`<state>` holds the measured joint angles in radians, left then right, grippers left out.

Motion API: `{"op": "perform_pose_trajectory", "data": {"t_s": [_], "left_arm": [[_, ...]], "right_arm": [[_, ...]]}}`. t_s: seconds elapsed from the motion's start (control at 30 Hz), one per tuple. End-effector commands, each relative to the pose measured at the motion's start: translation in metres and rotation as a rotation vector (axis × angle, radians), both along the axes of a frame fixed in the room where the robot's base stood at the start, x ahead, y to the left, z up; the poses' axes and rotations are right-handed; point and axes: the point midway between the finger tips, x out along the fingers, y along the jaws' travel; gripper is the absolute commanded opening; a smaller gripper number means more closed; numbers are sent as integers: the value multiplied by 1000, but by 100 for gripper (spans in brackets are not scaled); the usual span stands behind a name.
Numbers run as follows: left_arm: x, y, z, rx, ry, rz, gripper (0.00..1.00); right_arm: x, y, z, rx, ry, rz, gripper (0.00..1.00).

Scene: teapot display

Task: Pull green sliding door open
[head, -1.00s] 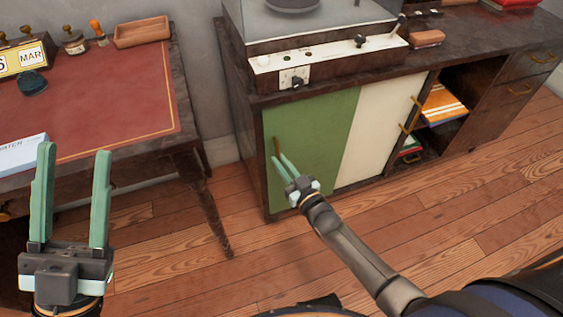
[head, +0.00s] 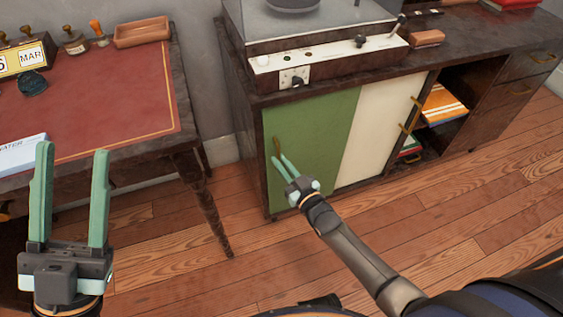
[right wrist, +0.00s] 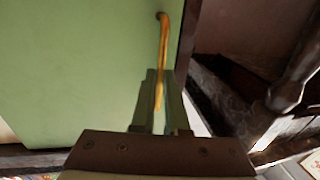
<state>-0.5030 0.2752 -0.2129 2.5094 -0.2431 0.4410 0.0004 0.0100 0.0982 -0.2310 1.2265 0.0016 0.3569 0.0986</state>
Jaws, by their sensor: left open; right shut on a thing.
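The green sliding door (head: 318,135) fills the left part of the cabinet front in the head view. It also shows in the right wrist view (right wrist: 75,70). Its brass handle (right wrist: 163,55) is a thin upright bar near the door's left edge in the head view (head: 277,147). My right gripper (head: 281,162) is shut on the lower part of the handle, with a finger on either side in the right wrist view (right wrist: 160,90). My left gripper (head: 72,155) is open and empty, in front of the desk at the left.
A white sliding door (head: 376,130) stands to the right of the green one, with an open shelf holding books (head: 443,108) beyond it. A red-topped desk (head: 100,105) is at the left. The wooden floor (head: 450,220) in front is clear.

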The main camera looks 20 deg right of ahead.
Motion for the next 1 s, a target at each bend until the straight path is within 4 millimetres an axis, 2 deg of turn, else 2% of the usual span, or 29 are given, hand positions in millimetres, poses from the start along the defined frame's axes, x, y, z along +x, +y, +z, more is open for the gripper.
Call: {"op": "perform_pose_trajectory", "data": {"t_s": [0.13,0.27,0.7,0.9,1.0], "left_arm": [[0,0,0,-1,0,1,50],[0,0,1,0,0,1,50],[0,0,-7,-5,3,-3,50],[0,-1,-16,-4,13,-15,50],[0,-2,-18,-4,16,-19,50]], "right_arm": [[1,-4,1,-2,0,-1,0],[2,-21,1,-4,0,-2,0],[6,-132,0,-7,-2,-3,0],[7,-168,0,-5,-2,-2,0],[8,-179,1,-1,-2,-2,0]]}}
